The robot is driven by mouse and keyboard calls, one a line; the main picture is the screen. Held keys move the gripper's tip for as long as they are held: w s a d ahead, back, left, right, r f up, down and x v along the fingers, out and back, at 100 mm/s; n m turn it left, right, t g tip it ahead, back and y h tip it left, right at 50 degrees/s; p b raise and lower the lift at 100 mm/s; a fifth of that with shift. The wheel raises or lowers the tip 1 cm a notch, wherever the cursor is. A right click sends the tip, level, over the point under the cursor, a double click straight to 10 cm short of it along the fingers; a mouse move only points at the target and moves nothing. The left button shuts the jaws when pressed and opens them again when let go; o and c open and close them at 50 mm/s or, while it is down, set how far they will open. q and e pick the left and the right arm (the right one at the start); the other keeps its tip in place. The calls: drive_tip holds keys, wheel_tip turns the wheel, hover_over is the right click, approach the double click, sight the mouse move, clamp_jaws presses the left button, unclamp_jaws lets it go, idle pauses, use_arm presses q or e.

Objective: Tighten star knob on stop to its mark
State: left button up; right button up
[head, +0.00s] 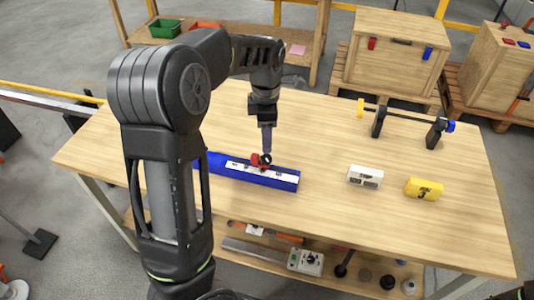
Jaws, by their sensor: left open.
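A long blue rail (285,183) with a white marked strip lies on the wooden table. A small red part (256,160), seemingly the stop, sits on the rail, with a dark round knob (265,159) on it. My left gripper (266,149) points down right over the knob, its fingers open. Whether the fingers touch the knob cannot be told at this size. The knob's mark is too small to make out. My right gripper is not in view.
A white labelled block (365,177) and a yellow block (423,189) stand right of the rail. A dark bar on two stands (405,118) is at the back right. The table (330,225) is clear in front. Wooden crates (395,55) stand behind.

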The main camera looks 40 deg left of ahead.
sight(266, 158)
use_arm(q)
wheel_tip(266, 158, down, 8)
drive_tip(key=shift+r+p, duration=0.15)
drive_tip(key=shift+p, duration=0.3)
clamp_jaws()
idle(0.5)
